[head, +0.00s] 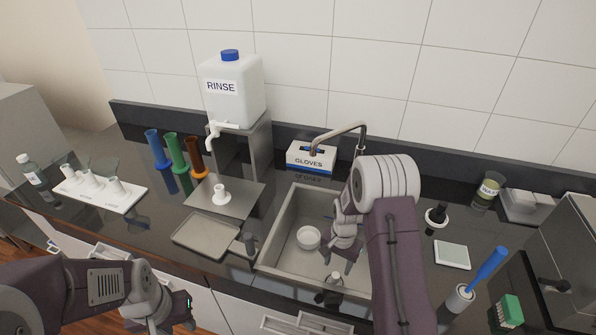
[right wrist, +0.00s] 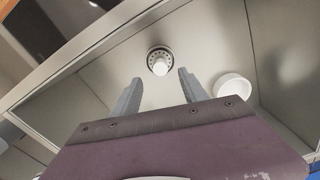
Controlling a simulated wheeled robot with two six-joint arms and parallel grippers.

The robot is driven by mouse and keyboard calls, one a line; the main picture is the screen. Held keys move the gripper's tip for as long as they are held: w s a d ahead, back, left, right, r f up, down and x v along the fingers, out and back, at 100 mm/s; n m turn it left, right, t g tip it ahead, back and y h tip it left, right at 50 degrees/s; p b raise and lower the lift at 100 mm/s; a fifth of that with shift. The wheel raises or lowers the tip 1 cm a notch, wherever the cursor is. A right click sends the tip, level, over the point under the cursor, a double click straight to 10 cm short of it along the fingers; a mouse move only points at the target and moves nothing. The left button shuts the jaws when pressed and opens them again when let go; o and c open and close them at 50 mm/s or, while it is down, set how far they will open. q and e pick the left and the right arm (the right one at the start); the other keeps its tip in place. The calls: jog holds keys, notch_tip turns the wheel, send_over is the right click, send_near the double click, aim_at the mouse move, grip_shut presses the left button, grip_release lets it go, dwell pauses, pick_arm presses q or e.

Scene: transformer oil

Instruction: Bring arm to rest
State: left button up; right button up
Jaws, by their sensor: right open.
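My right arm reaches over the sink (head: 268,262), and its gripper (head: 341,262) hangs down inside the basin. In the right wrist view the two fingers of this gripper (right wrist: 160,76) are apart, with nothing held between them. My left gripper (head: 178,315) is low at the bottom edge of the head view, in front of the counter. Its fingers are too small and dark to read.
A white bowl (head: 308,237) sits in the sink, beside the right gripper. The faucet (head: 342,132) arches behind my right arm. A rinse jug (head: 232,92) stands on a raised stand.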

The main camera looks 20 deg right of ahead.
jog(key=shift+w+a+r, duration=0.1)
jog(key=shift+w, duration=0.05)
jog(key=a+r+n+t, duration=0.2)
jog(key=a+r, duration=0.2)
jog(key=r, duration=0.6)
jog(key=s+a+r+n, duration=0.1)
jog(key=s+n, duration=0.2)
jog(key=s, duration=0.3)
jog(key=s+a+r+n, duration=0.1)
jog(key=s+a+n, duration=0.1)
jog(key=s+n, duration=0.2)
jog(key=s, duration=0.3)
jog(key=shift+a+r+g, duration=0.15)
jog(key=shift+r+g, duration=0.1)
jog(key=shift+g, duration=0.15)
